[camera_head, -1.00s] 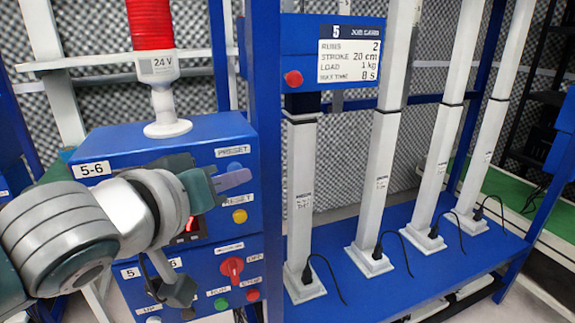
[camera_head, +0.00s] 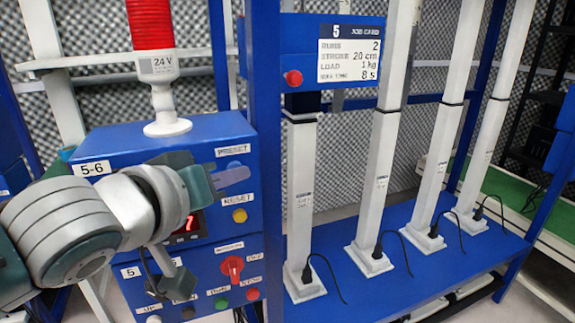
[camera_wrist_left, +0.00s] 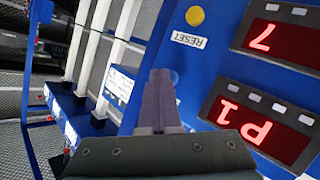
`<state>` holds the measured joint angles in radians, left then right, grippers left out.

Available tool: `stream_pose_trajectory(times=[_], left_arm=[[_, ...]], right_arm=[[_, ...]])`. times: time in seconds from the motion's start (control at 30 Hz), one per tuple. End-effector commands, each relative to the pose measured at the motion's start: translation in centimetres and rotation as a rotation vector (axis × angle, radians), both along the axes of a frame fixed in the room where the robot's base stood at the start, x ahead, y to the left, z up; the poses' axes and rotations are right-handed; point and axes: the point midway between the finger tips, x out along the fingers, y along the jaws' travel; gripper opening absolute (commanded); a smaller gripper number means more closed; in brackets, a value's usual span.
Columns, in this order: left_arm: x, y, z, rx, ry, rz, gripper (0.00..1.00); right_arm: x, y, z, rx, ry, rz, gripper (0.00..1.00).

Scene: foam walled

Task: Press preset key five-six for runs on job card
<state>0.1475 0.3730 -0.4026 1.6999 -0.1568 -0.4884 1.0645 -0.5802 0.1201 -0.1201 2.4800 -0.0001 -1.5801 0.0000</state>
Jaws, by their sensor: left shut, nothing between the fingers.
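The blue control box labelled 5-6 (camera_head: 95,169) stands at the left. Its PRESET label (camera_head: 233,150) shows above my left gripper (camera_head: 232,177), which is shut and empty in front of the panel. The round bluish preset key (camera_wrist_left: 174,76) is partly hidden behind the fingertips in the wrist view; I cannot tell whether they touch it. The wrist view shows one red display (camera_wrist_left: 265,38) reading 7 and another (camera_wrist_left: 258,125) reading P1, upside down. The job card (camera_head: 349,54) reads runs 2, stroke 20 cm, load 1 kg. My right gripper is not in view.
A yellow RESET button (camera_head: 239,215) sits just below the gripper. A red rotary switch (camera_head: 232,267) and several small buttons are lower. A red-topped 24 V lamp (camera_head: 152,40) stands on the box. White columns (camera_head: 300,205) stand on a blue base to the right.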

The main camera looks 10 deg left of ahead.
Motion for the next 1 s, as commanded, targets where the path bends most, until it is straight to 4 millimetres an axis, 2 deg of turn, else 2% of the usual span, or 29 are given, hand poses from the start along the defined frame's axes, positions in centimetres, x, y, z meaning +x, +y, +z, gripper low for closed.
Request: stream_pose_trajectory(times=[0.47, 1.0], left_arm=[[0.2, 0.2, 0.1, 0.0, 0.0, 0.001, 0.0], [-1.3, -0.8, 0.1, 0.0, 0.0, 0.001, 0.0]], right_arm=[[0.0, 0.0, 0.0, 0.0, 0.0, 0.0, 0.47], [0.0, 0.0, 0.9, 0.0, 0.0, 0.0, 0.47]])
